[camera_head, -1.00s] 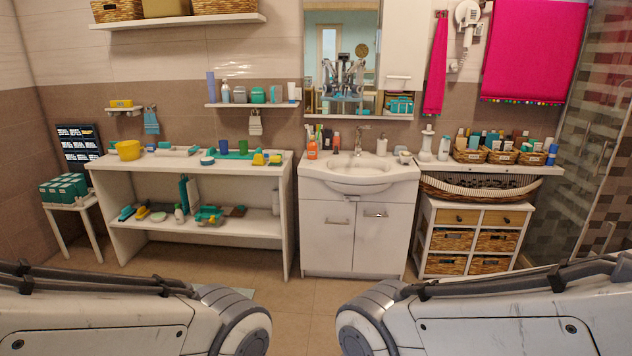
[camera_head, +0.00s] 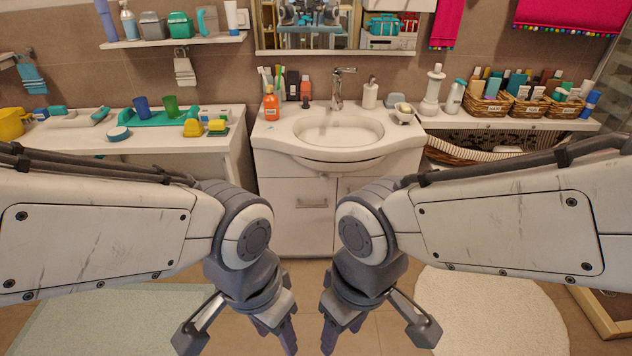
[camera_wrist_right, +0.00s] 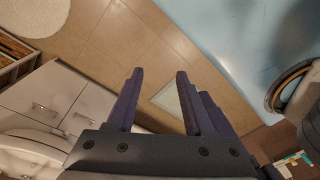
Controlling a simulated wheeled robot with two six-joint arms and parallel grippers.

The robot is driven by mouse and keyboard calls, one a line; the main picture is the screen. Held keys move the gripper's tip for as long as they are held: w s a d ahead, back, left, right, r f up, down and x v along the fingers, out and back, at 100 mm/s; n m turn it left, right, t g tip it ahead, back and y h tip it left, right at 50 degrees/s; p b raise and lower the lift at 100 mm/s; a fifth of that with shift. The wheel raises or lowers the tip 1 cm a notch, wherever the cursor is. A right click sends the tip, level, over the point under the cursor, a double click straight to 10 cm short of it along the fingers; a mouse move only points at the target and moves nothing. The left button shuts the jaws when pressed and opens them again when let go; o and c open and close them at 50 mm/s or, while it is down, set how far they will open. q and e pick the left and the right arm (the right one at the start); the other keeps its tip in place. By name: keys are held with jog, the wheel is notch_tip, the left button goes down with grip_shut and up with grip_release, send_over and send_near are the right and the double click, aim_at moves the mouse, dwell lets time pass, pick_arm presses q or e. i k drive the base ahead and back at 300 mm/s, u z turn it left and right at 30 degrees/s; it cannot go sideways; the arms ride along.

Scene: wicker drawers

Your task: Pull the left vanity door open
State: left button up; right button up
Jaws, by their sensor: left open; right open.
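The white vanity (camera_head: 345,162) stands in the middle of the head view with a sink on top. Its left door (camera_head: 291,228) is closed and has a horizontal metal handle (camera_head: 312,204). The right door (camera_head: 352,186) is mostly hidden behind my right arm. My left gripper (camera_head: 276,340) is open and empty, pointing down in front of the vanity. My right gripper (camera_head: 341,340) is open and empty beside it, also pointing down. In the right wrist view, the open fingers (camera_wrist_right: 160,75) have floor between them, and the vanity doors (camera_wrist_right: 45,90) are off to the left.
A white shelf table (camera_head: 190,146) with bath items stands left of the vanity. A counter (camera_head: 500,124) with baskets is at right. A pale green mat (camera_head: 100,315) and a round white rug (camera_head: 490,315) lie on the floor.

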aim_at(299, 224)
jog(key=i, duration=1.35)
jog(key=z, duration=0.05)
